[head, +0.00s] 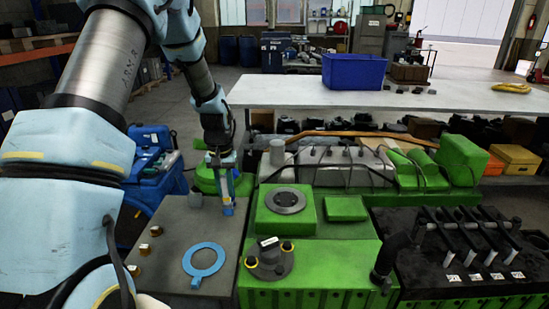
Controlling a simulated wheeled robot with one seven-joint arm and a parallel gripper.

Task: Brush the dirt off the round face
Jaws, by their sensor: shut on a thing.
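The round face (286,200) is a grey disc with a dark centre on top of a green raised block, in the middle of the head view. Any dirt on it is too small to make out. My gripper (221,166) points down to the left of the round face, above the grey plate. It is shut on a slim upright thing with blue on it, which looks like the brush (228,196). The brush's lower end is near the far right part of the plate, apart from the round face. I cannot tell whether it touches the plate.
A blue ring (205,260) and brass-coloured fittings (144,249) lie on the grey plate (182,222). A flanged part with yellow-ringed ends (269,259) sits on the green engine. A black block with levers (470,245) is at right. A blue bin (354,72) stands on the bench behind.

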